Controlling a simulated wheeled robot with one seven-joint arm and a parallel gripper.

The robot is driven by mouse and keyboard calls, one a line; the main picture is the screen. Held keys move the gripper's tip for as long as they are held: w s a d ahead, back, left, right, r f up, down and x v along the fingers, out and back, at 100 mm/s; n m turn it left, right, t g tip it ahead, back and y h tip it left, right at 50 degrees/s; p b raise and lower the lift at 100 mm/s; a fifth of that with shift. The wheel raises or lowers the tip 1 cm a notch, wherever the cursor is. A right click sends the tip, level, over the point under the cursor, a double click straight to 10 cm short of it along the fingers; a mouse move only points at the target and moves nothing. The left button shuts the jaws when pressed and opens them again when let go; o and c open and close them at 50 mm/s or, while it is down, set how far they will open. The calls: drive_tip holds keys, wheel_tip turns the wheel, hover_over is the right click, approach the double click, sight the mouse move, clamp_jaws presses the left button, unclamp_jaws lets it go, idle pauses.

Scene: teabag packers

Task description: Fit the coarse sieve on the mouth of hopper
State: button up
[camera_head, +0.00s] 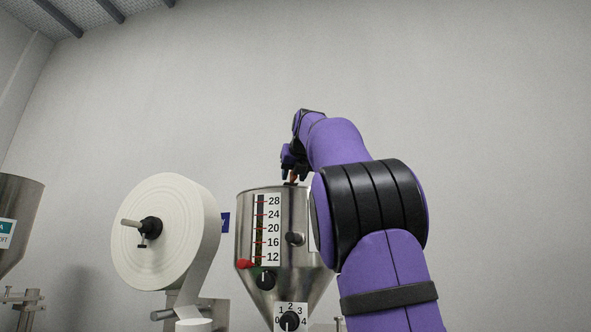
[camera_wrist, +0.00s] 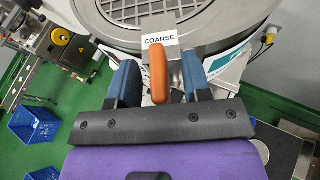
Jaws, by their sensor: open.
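The coarse sieve (camera_wrist: 200,14) is a grey mesh disc with a rim, a white label reading COARSE and an orange handle (camera_wrist: 157,74). In the wrist view it lies over the mouth of the steel hopper; whether it is fully seated I cannot tell. The hopper (camera_head: 275,215) stands upright in the head view, with a red-marked scale on its front. My gripper (camera_wrist: 159,84) is open, its two blue fingers on either side of the handle with gaps showing. In the head view my gripper (camera_head: 291,168) is just above the hopper's rim, and only a bit of orange shows below it.
A large white paper roll (camera_head: 163,230) stands left of the hopper. Another steel hopper (camera_head: 17,215) is at the far left. Blue bins (camera_wrist: 34,122) sit on the green floor below. A machine part with a yellow knob (camera_wrist: 60,37) is at upper left.

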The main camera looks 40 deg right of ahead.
drive_tip(key=shift+s+a+r, duration=0.1)
drive_tip(key=shift+s+a, duration=0.05)
drive_tip(key=shift+s+a+r, duration=0.15)
drive_tip(key=shift+s+a, duration=0.05)
drive_tip(key=shift+s, duration=0.05)
drive_tip(key=v, duration=0.9)
drive_tip(key=shift+s+r, duration=0.15)
drive_tip(key=shift+s, duration=0.2)
idle(0.4)
idle(0.5)
